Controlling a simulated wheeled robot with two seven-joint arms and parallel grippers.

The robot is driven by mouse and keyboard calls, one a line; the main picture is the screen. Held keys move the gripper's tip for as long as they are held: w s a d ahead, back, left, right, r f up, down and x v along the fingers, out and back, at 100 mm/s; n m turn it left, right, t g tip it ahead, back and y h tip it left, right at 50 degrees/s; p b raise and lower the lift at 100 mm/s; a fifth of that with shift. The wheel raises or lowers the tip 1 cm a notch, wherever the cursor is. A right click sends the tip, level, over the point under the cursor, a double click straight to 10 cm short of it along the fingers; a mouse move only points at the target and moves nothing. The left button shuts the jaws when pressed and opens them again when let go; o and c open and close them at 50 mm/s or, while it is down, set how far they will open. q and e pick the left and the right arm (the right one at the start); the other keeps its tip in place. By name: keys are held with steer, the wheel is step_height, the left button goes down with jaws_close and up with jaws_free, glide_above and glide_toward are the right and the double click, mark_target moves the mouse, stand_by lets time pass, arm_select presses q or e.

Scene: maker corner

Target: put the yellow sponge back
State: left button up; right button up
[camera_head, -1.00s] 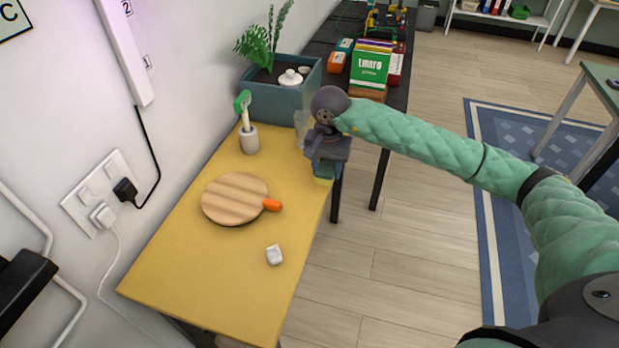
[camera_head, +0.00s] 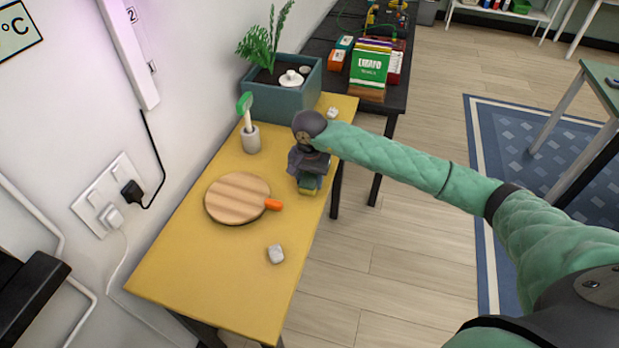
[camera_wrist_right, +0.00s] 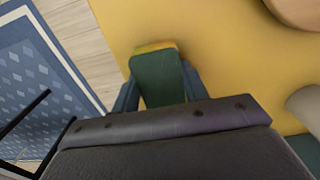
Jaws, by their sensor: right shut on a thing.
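The sponge shows a dark green face (camera_wrist_right: 158,80) and a yellow edge in the right wrist view. My right gripper (camera_head: 310,172) is shut on it, with one finger on each side. In the head view the sponge (camera_head: 309,186) pokes out below the gripper, over the right side of the yellow table (camera_head: 190,267). I cannot tell whether it touches the table top. The gripper body hides part of the sponge. My left gripper is not in view.
A round wooden board (camera_head: 236,199) with an orange handle lies left of the gripper. A cup with a green-headed brush (camera_head: 250,138) stands behind it. A planter (camera_head: 277,99) stands at the back.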

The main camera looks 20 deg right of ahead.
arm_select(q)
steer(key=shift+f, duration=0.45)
arm_select(e)
steer(key=shift+f, duration=0.2)
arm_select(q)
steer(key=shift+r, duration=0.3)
arm_select(e)
steer(key=shift+f, duration=0.15)
steer(key=o, duration=1)
steer(key=shift+c, duration=0.2)
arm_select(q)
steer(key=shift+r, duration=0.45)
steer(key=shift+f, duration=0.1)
